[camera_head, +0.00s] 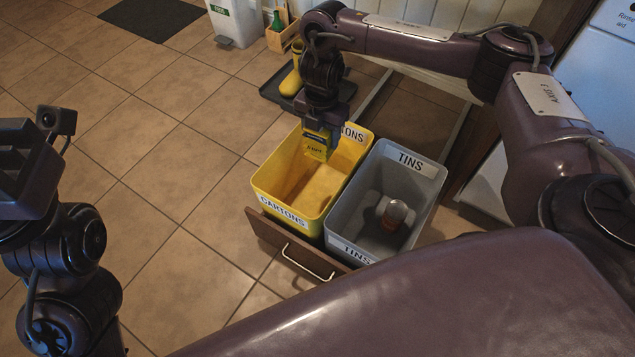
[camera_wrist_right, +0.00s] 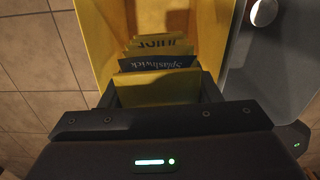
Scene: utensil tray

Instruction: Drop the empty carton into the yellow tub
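The carton (camera_head: 318,149) is yellow with a dark blue band and printed lettering. My right gripper (camera_head: 320,130) is shut on it and holds it at the mouth of the yellow tub (camera_head: 270,180), near its far end. In the right wrist view, the carton (camera_wrist_right: 157,88) sits between the two fingers of my right gripper (camera_wrist_right: 158,94), with the tub's yellow walls (camera_wrist_right: 213,40) around it. The tub is labelled CARTONS; part of its far label is hidden behind my gripper. My left gripper (camera_head: 25,170) is at the left edge, its fingers not clearly visible.
A grey tub (camera_head: 345,225) labelled TINS stands right beside the yellow tub and holds a tin (camera_head: 394,213). Both sit in a pulled-out drawer (camera_head: 290,250). A dark tray (camera_head: 275,93) with a yellow item lies behind. The tiled floor at left is clear.

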